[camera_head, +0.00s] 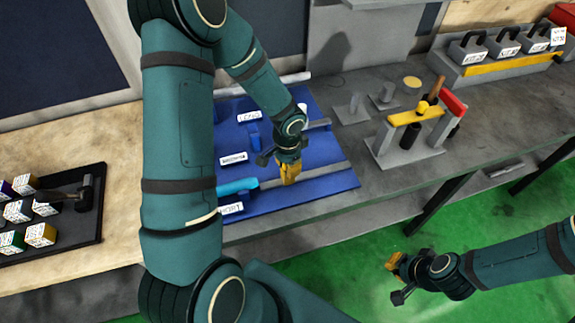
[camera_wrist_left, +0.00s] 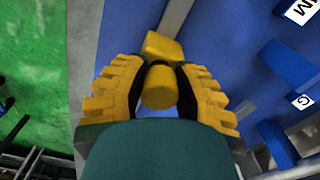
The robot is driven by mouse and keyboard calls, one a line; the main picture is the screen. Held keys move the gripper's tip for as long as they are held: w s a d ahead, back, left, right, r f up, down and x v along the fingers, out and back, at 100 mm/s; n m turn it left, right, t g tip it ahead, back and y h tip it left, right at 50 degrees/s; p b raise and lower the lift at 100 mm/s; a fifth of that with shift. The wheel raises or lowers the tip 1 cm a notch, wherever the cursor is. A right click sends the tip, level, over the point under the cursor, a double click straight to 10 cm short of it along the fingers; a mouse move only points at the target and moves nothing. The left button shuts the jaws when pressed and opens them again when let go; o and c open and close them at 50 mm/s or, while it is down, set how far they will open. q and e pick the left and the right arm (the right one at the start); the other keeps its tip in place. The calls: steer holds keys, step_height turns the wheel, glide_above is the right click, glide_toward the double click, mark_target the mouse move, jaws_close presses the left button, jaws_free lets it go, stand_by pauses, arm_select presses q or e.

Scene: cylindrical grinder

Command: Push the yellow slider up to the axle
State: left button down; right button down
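The yellow slider is best seen in the left wrist view (camera_wrist_left: 165,47), a yellow block with a round knob standing between my left fingers. In the head view my left gripper (camera_head: 289,174) points down onto the grey rail of the blue board (camera_head: 335,187) and mostly hides the slider. In the wrist view my left gripper (camera_wrist_left: 160,88) has its black finger pads close against both sides of the knob. A cyan axle (camera_head: 237,187) lies to the left of the gripper, along the same lane. My right gripper (camera_head: 394,265) hangs over the green floor, apart from the bench; its finger gap is unclear.
White labels (camera_head: 234,158) mark the board's lanes. A grey fixture with a yellow bar (camera_head: 416,115) stands right of the board. A black tray (camera_head: 97,180) with small boxes and a hammer-like tool lies at left. Weights with handles (camera_head: 468,49) stand at the back right.

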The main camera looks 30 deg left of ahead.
arm_select(q)
steer(key=s+a, duration=0.2)
steer(key=s+a+b, duration=0.1)
steer(key=s+a, duration=0.1)
steer(key=s, duration=0.1)
steer(key=shift+s+a, duration=0.35)
steer(key=shift+a, duration=0.05)
steer(key=c, duration=0.7)
jaws_free()
steer(key=shift+s+a, duration=0.1)
steer(key=shift+s, duration=0.05)
steer(key=shift+r, duration=0.3)
step_height(320, 180, up, 11)
steer(key=shift+r, duration=0.2)
